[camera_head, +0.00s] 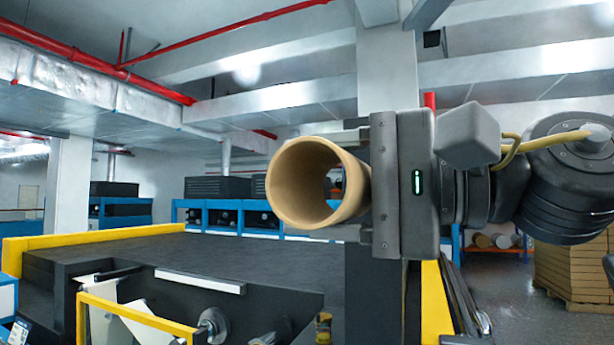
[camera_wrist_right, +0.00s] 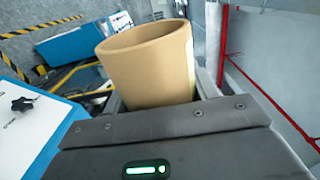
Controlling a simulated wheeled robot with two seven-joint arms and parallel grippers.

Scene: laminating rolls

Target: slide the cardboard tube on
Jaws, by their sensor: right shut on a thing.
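A tan cardboard tube (camera_head: 288,185) is held up in the middle of the head view, its open end facing me and slightly left. My right gripper (camera_head: 350,190) comes in from the right and is shut on the tube from the side. In the right wrist view the same tube (camera_wrist_right: 152,75) stands up beyond the gripper body (camera_wrist_right: 170,130), hollow end up. Below, in the dark machine, a metal round chuck or shaft end (camera_head: 213,326) shows partly, apart from the tube. My left gripper does not show.
A large dark machine with a flat top (camera_head: 190,255) and yellow edges fills the lower left. A yellow bar frame (camera_head: 135,312) stands at its front. A pillar (camera_head: 387,75) rises behind the gripper. Stacked cardboard (camera_head: 570,270) stands at the right, with open floor before it.

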